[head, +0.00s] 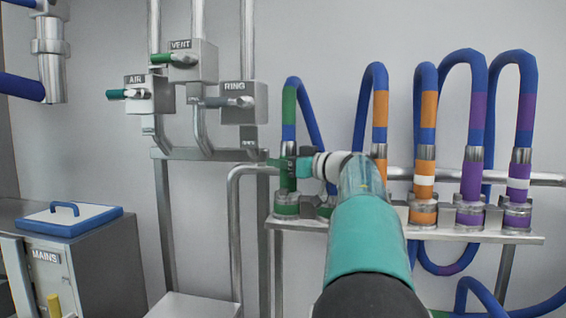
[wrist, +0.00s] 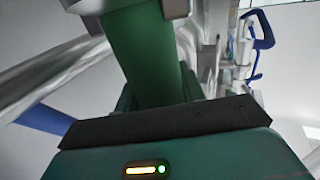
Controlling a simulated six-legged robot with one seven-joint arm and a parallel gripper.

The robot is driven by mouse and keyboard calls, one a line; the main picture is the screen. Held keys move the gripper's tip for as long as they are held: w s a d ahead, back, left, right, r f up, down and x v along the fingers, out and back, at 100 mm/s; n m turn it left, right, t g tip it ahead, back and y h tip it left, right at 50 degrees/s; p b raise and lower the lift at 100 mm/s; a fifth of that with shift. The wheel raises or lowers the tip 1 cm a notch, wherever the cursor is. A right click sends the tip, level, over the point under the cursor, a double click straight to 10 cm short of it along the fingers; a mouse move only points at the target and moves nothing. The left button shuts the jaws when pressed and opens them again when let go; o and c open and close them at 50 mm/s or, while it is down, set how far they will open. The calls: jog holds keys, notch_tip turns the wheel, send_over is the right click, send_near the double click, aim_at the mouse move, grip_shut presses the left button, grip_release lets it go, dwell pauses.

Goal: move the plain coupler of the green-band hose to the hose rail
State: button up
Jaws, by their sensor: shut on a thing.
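The green-band hose (head: 289,105) rises in a blue loop at the left of the row of hoses. Its green coupler (head: 288,184) stands upright over a green-marked seat (head: 287,208) at the left end of the grey rail (head: 525,238). My gripper (head: 289,168) is shut around this coupler from the side. The wrist view shows the green coupler (wrist: 145,60) between my jaws. I see no white band on it, but my gripper hides part of it. Whether it is fully down in the seat I cannot tell. The hose's other end is hidden behind my arm.
Orange-band (head: 380,108) and purple-band hoses (head: 478,110) stand close by on the right. A horizontal pipe (head: 540,179) runs behind them. Valve boxes marked AIR (head: 150,98), VENT (head: 193,62) and RING (head: 238,102) are at upper left. A MAINS cabinet (head: 85,265) stands at lower left.

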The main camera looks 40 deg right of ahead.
jog(key=o, duration=1.3)
jog(key=shift+f, duration=0.1)
jog(key=shift+c, duration=0.2)
jog(key=v, duration=1.3)
jog(key=shift+s, duration=0.4)
